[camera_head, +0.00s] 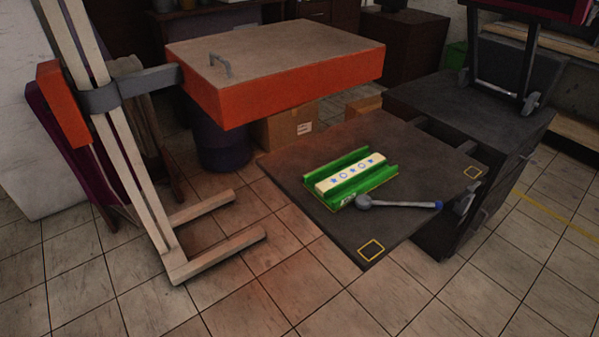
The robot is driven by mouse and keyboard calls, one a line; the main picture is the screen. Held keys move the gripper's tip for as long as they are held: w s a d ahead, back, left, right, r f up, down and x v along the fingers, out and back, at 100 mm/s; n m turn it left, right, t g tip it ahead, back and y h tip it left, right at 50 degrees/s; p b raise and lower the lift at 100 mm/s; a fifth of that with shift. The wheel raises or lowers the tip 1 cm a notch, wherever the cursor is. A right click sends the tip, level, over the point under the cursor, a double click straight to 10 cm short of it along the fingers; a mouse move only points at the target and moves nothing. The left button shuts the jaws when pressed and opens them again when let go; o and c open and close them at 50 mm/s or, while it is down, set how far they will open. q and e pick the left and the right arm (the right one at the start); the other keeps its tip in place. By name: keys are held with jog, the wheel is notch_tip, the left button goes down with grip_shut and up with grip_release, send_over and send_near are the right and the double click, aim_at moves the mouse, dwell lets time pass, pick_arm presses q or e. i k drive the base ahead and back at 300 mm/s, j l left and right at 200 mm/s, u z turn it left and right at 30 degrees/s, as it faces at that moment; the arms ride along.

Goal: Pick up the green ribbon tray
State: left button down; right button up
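The green ribbon tray (379,183) lies on a dark low tabletop (322,214) right of centre in the head view. It is a green channel with raised side walls. A cream ribbon strip (350,173) with blue star and ring marks lies along its middle. Neither of my grippers shows in this view.
A hammer-like tool (400,204) with a round grey head lies against the tray's front side. An orange box-like platform (300,88) on a wooden stand (140,190) overhangs behind and left. A dark cabinet (470,115) stands right. Tiled floor in front is clear.

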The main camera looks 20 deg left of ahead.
aim_at(337, 183)
jog(key=i+l+u, duration=0.15)
jog(key=l, duration=0.2)
jog(key=i+l+u, duration=0.15)
jog(key=l, duration=0.2)
jog(key=l+u, duration=0.15)
jog(key=l, duration=0.2)
jog(key=i+l+u, duration=0.15)
jog(key=l, duration=0.25)
